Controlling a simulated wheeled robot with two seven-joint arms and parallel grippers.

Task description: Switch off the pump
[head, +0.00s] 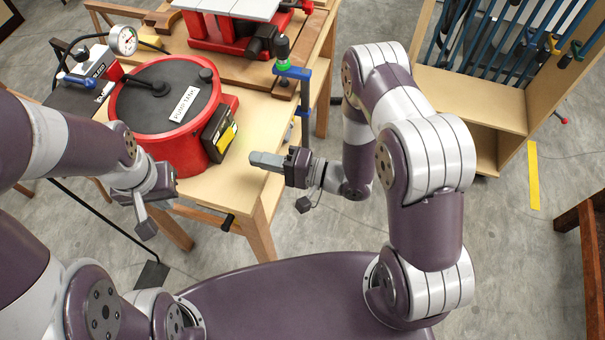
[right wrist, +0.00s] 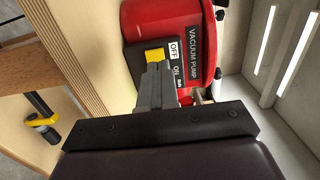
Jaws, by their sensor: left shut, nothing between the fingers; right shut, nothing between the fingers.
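The vacuum pump, a red round body with a black lid (head: 163,98), stands on the wooden table. A black switch box (head: 212,135) is on its right side. In the right wrist view the red body (right wrist: 198,50) carries a "VACUUM PUMP" label, and the switch plate shows OFF and ON beside a yellow switch (right wrist: 155,56). My right gripper (head: 254,160) is shut and empty, pointing at the box with a gap in the head view. Its fingers (right wrist: 152,78) overlap the switch's lower edge in the wrist view; contact cannot be told. My left gripper (head: 147,229) is shut and empty, below the pump.
A blue clamp (head: 292,73) with a green-ringed part is at the table's right side. A red machine (head: 228,35) is at the back. A clamp rack (head: 470,85) stands at right; the floor between is clear.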

